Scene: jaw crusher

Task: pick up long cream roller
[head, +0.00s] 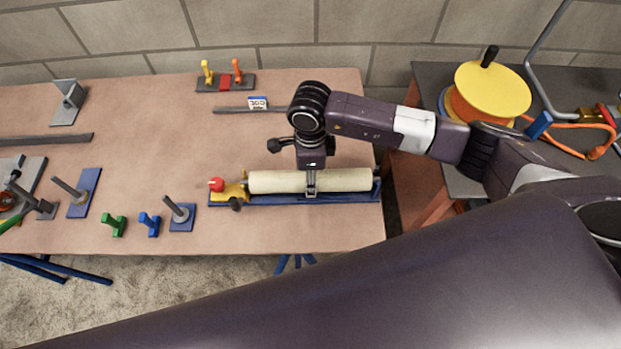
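The long cream roller (345,180) lies level, left to right, on a blue base (290,199) near the table's front edge. A yellow bracket and a red knob (217,184) stand at the base's left end. My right gripper (311,184) comes down from above at about the middle of the roller. One grey finger shows in front of the roller, seemingly against it. The other finger is hidden, so I cannot tell whether the grip is closed. My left gripper is not in view.
Green (113,225) and blue (150,223) small pieces and blue plates with grey pins (181,214) stand left of the base. A grey bar (235,110) lies behind. A second table at right holds a yellow reel (492,90). The brown table's middle left (150,145) is clear.

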